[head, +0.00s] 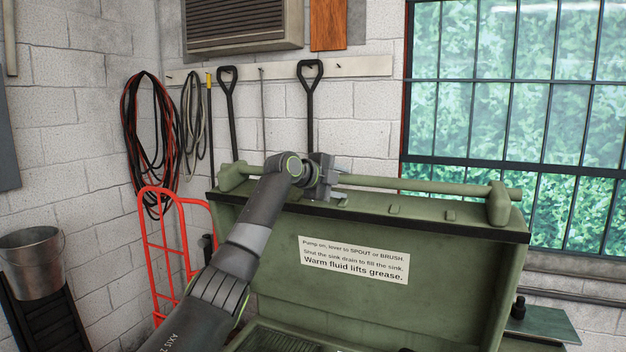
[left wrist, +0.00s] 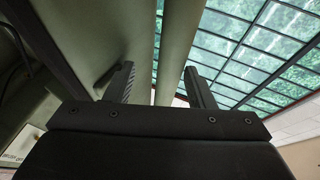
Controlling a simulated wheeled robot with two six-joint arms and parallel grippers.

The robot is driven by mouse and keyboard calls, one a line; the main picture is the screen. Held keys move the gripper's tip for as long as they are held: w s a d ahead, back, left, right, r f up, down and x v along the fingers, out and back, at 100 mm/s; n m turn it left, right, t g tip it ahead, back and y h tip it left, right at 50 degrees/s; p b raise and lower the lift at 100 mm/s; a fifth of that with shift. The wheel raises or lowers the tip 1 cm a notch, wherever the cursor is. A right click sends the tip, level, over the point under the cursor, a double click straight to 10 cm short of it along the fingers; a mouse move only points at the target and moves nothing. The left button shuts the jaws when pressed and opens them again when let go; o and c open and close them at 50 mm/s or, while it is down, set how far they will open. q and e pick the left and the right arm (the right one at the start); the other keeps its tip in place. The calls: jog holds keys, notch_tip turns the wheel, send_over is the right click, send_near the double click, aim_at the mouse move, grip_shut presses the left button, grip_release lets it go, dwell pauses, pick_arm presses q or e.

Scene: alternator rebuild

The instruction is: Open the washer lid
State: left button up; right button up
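The green washer lid (head: 450,245) stands raised, its inner face with a white instruction label (head: 354,261) toward me. A green handle bar (head: 425,184) runs along its top edge between two end brackets. My left gripper (head: 322,190) is at the top edge, left of the middle, beside the bar; its fingertips are hard to make out in the head view. In the left wrist view my left gripper (left wrist: 158,85) has its fingers spread, with the bar (left wrist: 178,45) running between them and a visible gap. My right gripper is out of view.
A dark grate (head: 285,338) shows low inside the washer. A red hand truck (head: 165,255) and a metal bucket (head: 32,262) are at the left. Shovels (head: 310,100) and coiled cables (head: 150,140) hang on the wall behind. A barred window (head: 515,120) is at the right.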

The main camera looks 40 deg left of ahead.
pick_arm(q)
jog(key=b+v, duration=0.7)
jog(key=v, duration=0.9)
jog(key=shift+b, duration=0.35)
